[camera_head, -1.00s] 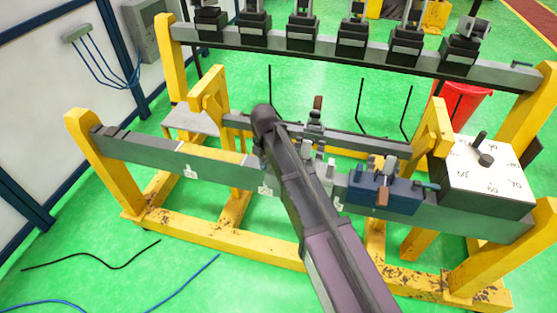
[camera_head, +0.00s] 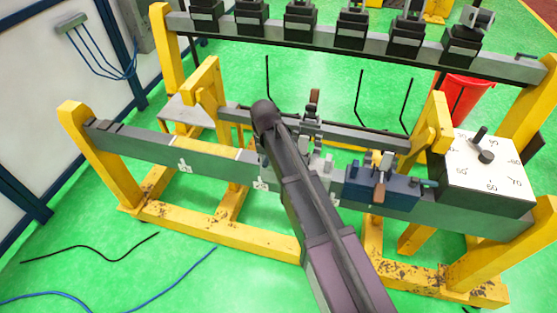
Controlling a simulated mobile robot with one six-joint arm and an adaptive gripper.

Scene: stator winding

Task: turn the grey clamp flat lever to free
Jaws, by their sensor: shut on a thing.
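A grey clamp (camera_head: 311,128) with a brown-tipped upright lever (camera_head: 315,97) stands on the rear rail, just right of my arm. A blue clamp (camera_head: 400,186) with a brown-tipped lever (camera_head: 378,192) sits on the front rail, further right. Small light-grey parts (camera_head: 322,166) show on the front rail between my arm and the blue clamp. My dark arm reaches up from the bottom and covers the middle of the front rail. My gripper is hidden behind the arm, so its contact with any lever cannot be seen. I cannot tell which way any flat lever points.
A yellow frame (camera_head: 95,160) carries the grey front rail (camera_head: 140,149). A white dial box (camera_head: 487,165) with a black knob stands at the right. A row of black clamps (camera_head: 352,30) lines the back rail. A red bin (camera_head: 465,95) stands behind. Cables lie on the green floor at left.

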